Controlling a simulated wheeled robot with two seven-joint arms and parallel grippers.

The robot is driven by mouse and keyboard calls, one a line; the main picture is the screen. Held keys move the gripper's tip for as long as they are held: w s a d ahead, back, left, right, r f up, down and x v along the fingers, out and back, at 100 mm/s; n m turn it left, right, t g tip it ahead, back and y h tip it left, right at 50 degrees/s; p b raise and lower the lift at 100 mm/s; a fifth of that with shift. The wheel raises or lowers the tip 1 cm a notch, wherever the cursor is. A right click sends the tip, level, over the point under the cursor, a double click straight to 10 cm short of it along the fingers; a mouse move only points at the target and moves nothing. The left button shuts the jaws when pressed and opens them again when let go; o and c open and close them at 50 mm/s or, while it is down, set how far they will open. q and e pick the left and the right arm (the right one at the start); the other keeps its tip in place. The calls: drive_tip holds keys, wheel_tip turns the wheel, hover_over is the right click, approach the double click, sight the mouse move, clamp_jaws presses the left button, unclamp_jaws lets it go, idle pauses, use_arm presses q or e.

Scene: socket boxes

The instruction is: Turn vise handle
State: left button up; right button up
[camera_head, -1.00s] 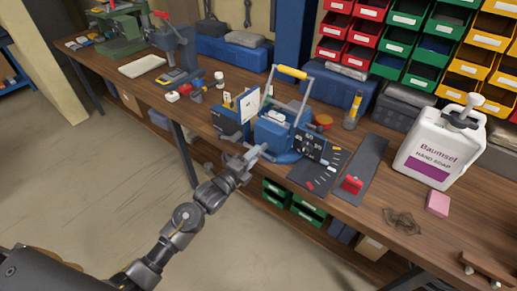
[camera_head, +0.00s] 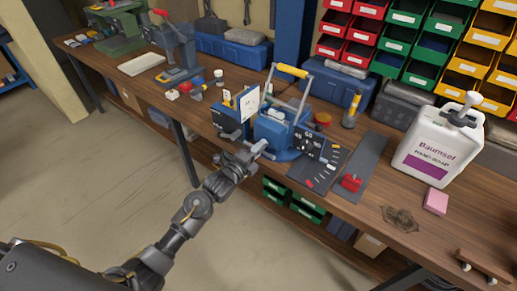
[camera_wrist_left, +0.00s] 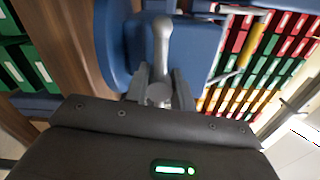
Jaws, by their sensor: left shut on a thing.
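The blue vise (camera_head: 274,130) stands at the front edge of the wooden bench, on a round blue base. Its grey handle bar (camera_head: 257,148) sticks out at the front. My left gripper (camera_head: 246,156) is at this handle, in front of the vise. In the left wrist view the handle (camera_wrist_left: 163,45) runs away from me with a rounded far end. The left fingers (camera_wrist_left: 158,90) are shut on its near part, one on each side. The blue vise body (camera_wrist_left: 190,48) fills the view behind it. My right gripper is not in view.
A carrier with a yellow grip (camera_head: 291,71) stands close behind the vise. A dark panel of sockets (camera_head: 312,147) is at its right. A white soap bottle (camera_head: 436,148) and pink block (camera_head: 435,201) stand further right. Open floor lies left of my arm.

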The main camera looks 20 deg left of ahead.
use_arm(q)
drive_tip(key=shift+n, duration=0.3)
drive_tip(key=n+p, duration=0.1)
drive_tip(key=n, duration=0.2)
drive_tip(key=n+p, duration=0.1)
drive_tip(key=n, duration=0.5)
drive_tip(key=shift+p, duration=0.35)
drive_tip(key=n+p, duration=0.1)
drive_tip(key=n, duration=0.3)
drive_tip(key=n+p, duration=0.1)
drive_tip(key=n, duration=0.4)
drive_tip(key=shift+p, duration=0.4)
drive_tip(key=n+p, duration=0.1)
drive_tip(key=n, duration=0.3)
drive_tip(key=shift+s+r+n, duration=0.1)
drive_tip(key=shift+n, duration=0.2)
drive_tip(key=n+p, duration=0.2)
drive_tip(key=n, duration=0.2)
drive_tip(key=shift+r+n, duration=0.1)
drive_tip(key=shift+n, duration=0.2)
drive_tip(key=n+p, duration=0.1)
drive_tip(key=n, duration=0.3)
drive_tip(key=shift+d+p, duration=0.1)
drive_tip(key=shift+p, duration=0.3)
drive_tip(key=shift+r+n+p, duration=0.1)
drive_tip(key=shift+n+p, duration=0.55)
drive_tip(key=shift+n, duration=1.35)
